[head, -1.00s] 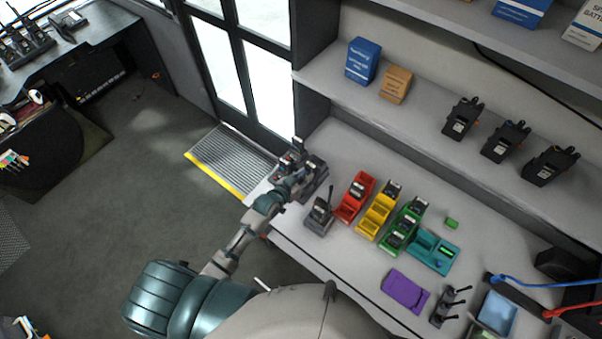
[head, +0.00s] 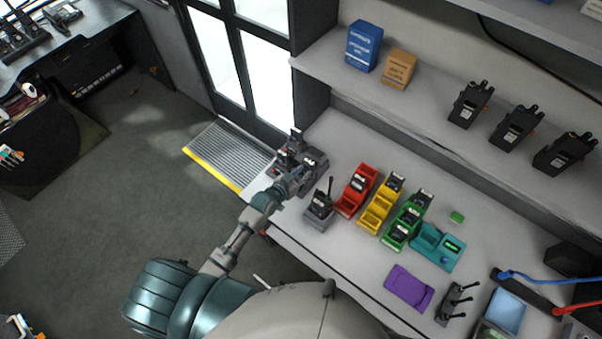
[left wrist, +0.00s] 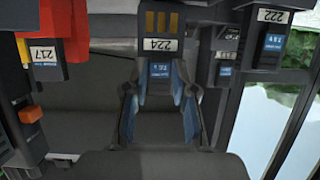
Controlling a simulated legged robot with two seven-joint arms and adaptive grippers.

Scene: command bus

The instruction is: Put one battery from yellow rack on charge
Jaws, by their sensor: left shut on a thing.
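The yellow rack (head: 372,218) stands on the bench between a red rack (head: 352,198) and a green rack (head: 399,232). A dark battery (head: 395,182) sits at its far end. My left gripper (head: 296,180) is at the dark charger (head: 314,160) on the bench's left end. In the left wrist view, my left gripper (left wrist: 160,98) is shut on a battery labelled 224 (left wrist: 158,46), between its blue finger pads. Whether this battery is seated in a charger slot I cannot tell. My right gripper is not in view.
A teal device (head: 436,247) and a purple tray (head: 409,288) are further right. In the left wrist view, batteries 217 (left wrist: 43,62) and 222 (left wrist: 271,42) flank the held one.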

